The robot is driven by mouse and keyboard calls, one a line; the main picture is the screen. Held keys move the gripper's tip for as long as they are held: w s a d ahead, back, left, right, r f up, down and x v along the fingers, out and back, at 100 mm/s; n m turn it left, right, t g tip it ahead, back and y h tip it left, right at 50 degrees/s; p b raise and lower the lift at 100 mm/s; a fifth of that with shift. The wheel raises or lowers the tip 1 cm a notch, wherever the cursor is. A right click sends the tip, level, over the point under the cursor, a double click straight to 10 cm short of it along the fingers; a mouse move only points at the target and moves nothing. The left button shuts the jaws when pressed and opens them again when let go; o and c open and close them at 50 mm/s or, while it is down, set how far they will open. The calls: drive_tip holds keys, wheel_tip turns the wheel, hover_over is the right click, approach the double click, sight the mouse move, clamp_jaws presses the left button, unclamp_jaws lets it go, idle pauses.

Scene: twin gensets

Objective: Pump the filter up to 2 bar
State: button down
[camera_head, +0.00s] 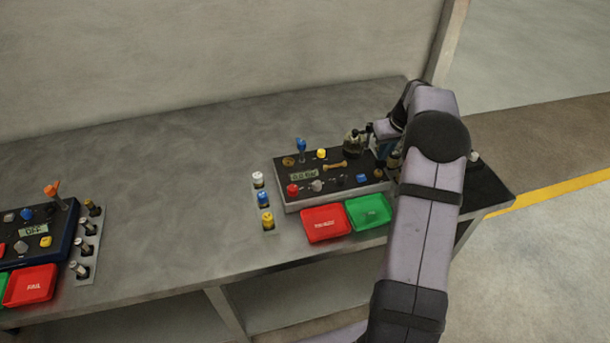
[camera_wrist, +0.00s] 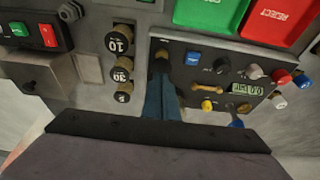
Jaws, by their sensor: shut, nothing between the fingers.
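The black panel unit (camera_head: 332,165) with a grey edge stands on the right part of the bench. Its small display (camera_head: 303,176) appears to read 0.0 bar; it also shows in the wrist view (camera_wrist: 247,88). A clear, rounded bowl (camera_head: 355,143), seemingly the filter, stands at the panel's back right. My gripper (camera_wrist: 160,80) has blue fingers that are shut and empty over the panel's end. A brass-coloured knob (camera_wrist: 161,55) lies just beyond the fingertips; I cannot tell whether they touch it. In the head view my arm partly hides the gripper and that end.
A red tray (camera_head: 325,223) and a green tray (camera_head: 368,211) lie in front of the panel. Numbered dark knobs (camera_wrist: 122,68) line its end. White, blue and yellow pieces stand left. A second blue panel (camera_head: 35,235) stands far left. The bench middle (camera_head: 165,190) is clear.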

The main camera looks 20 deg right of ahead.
sight(381, 163)
drive_tip(key=shift+f, duration=0.3)
drive_tip(key=shift+f+b, duration=1.05)
drive_tip(key=shift+f, duration=0.3)
drive_tip(key=shift+r, duration=0.1)
drive_tip(key=shift+r+p, duration=1.15)
drive_tip(key=shift+r, duration=0.4)
drive_tip(key=shift+f, duration=0.2)
drive_tip(key=shift+r, duration=0.2)
idle(0.7)
drive_tip(key=shift+f, duration=0.25)
idle(0.4)
drive_tip(key=shift+f+b, duration=1.05)
drive_tip(key=shift+f, duration=0.45)
drive_tip(key=shift+r+p, duration=1.25)
drive_tip(key=shift+r, duration=0.5)
